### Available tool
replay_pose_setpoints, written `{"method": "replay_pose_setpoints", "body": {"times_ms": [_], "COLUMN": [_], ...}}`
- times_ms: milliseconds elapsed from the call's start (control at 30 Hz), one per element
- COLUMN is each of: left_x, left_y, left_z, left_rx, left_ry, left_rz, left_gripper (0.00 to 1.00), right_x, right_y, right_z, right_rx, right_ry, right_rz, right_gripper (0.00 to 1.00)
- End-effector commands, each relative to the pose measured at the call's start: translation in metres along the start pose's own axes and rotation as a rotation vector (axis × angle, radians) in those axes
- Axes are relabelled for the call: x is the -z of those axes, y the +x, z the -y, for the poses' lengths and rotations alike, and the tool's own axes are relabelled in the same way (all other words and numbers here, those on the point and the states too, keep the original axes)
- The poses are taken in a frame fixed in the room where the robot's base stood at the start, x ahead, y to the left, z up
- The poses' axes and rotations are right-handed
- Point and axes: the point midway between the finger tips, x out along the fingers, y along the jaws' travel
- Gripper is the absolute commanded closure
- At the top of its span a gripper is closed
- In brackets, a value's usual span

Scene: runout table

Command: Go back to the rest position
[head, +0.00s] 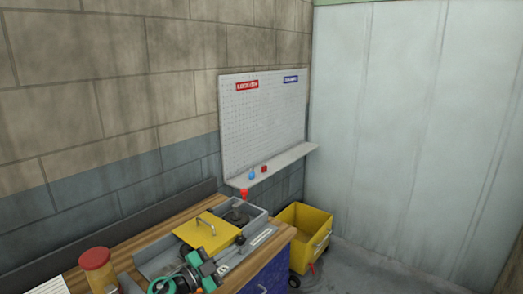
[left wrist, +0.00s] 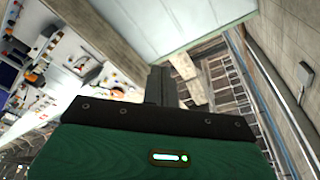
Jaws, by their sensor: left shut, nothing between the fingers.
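My left gripper (head: 238,243), green and black, is low in the middle of the head view, over the wooden-topped bench (head: 128,249). It is shut and empty, pointing up and to the right in the picture. In the left wrist view its dark fingers (left wrist: 157,84) are together with nothing between them, and the green gripper body fills the lower part. My right gripper is in neither view.
A yellow lid with a handle (head: 208,232) and a grey tray (head: 240,212) are beside my left gripper. A red-topped jar (head: 97,264) stands at left. A yellow wheeled bin (head: 304,231) stands right of the bench. A pegboard (head: 263,125) with a shelf (head: 270,168) hangs behind.

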Motion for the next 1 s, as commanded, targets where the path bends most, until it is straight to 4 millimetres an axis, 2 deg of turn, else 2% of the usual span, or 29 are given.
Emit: {"method": "replay_pose_setpoints", "body": {"times_ms": [67, 167, 267, 367, 500, 667, 800, 1000], "left_x": [0.006, 0.005, -0.004, -0.015, -0.031, -0.032, -0.017, 0.013], "left_y": [-0.014, -0.038, -0.070, -0.109, -0.170, -0.243, -0.297, -0.346], "left_z": [-0.003, -0.002, -0.007, -0.019, -0.054, -0.111, -0.160, -0.207], "left_rx": [0.142, 0.309, 0.446, 0.547, 0.616, 0.584, 0.481, 0.324], "left_ry": [-0.066, -0.151, -0.243, -0.342, -0.487, -0.656, -0.777, -0.889], "left_rz": [0.034, 0.121, 0.247, 0.406, 0.665, 0.980, 1.205, 1.397], "left_gripper": [1.00, 1.00, 1.00, 1.00, 1.00, 1.00, 1.00, 1.00], "right_x": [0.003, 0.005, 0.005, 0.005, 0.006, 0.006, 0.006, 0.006], "right_y": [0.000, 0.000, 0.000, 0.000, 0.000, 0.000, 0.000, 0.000], "right_z": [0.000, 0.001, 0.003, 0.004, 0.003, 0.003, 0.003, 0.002], "right_rx": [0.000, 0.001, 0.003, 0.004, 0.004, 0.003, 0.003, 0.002], "right_ry": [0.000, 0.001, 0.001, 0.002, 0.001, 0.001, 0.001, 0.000], "right_rz": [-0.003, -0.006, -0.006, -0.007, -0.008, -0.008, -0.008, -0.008], "right_gripper": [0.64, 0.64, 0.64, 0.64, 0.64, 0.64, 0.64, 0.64]}}
